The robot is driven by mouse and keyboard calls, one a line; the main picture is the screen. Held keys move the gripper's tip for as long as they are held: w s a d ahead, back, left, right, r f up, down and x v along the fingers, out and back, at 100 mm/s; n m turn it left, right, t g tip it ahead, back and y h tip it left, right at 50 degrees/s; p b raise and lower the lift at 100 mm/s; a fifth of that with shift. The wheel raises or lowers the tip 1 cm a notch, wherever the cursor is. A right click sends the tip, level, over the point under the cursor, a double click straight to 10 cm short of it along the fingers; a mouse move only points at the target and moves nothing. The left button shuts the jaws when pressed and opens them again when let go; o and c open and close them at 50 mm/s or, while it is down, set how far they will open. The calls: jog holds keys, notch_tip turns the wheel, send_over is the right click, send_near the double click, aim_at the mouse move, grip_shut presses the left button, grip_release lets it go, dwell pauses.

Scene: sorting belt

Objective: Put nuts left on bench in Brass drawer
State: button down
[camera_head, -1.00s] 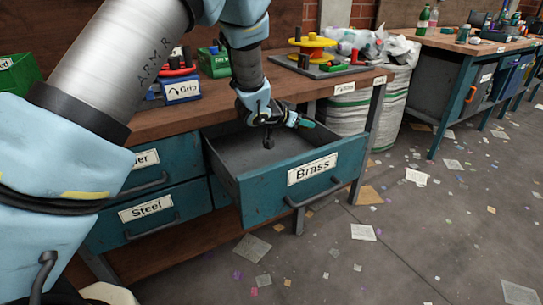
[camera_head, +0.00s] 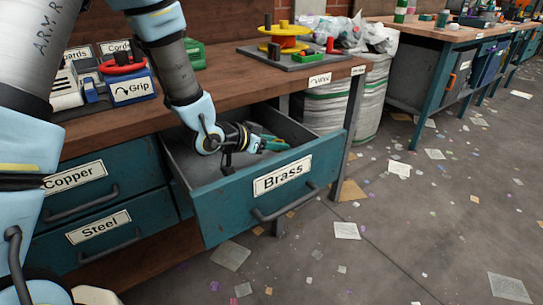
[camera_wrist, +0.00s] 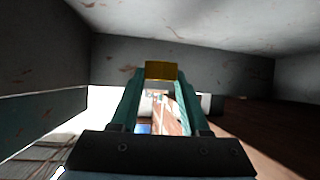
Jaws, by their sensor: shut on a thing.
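The Brass drawer (camera_head: 268,198) stands pulled open below the bench, its white label facing out. My gripper (camera_head: 272,144) is low inside the drawer opening, fingers pointing right in the head view. In the wrist view my teal fingers (camera_wrist: 161,84) are shut on a small gold-coloured nut (camera_wrist: 161,70) at their tips. The nut does not show in the head view. Grey drawer-like walls surround the fingertips in the wrist view; whether the nut touches the drawer floor I cannot tell. I see no loose nuts on the visible bench top (camera_head: 240,82).
The Copper drawer (camera_head: 75,181) and Steel drawer (camera_head: 100,230) are at the left. A Grip box (camera_head: 130,88) and a yellow spool (camera_head: 284,38) on a grey base stand on the bench. A white sack (camera_head: 343,95) is right of the drawer. Papers litter the floor.

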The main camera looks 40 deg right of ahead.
jog(key=shift+f, duration=1.85)
jog(key=shift+f+b, duration=0.55)
jog(key=shift+b, duration=0.1)
jog(key=shift+f, duration=0.1)
jog(key=shift+c, duration=2)
grip_release()
jog(key=shift+r, duration=0.2)
jog(key=shift+r+p+v, duration=0.15)
jog(key=shift+p+v, duration=0.2)
jog(key=shift+v, duration=1.65)
jog(key=shift+r+p+v, duration=0.2)
jog(key=shift+p+v, duration=0.1)
jog(key=shift+v, duration=1.7)
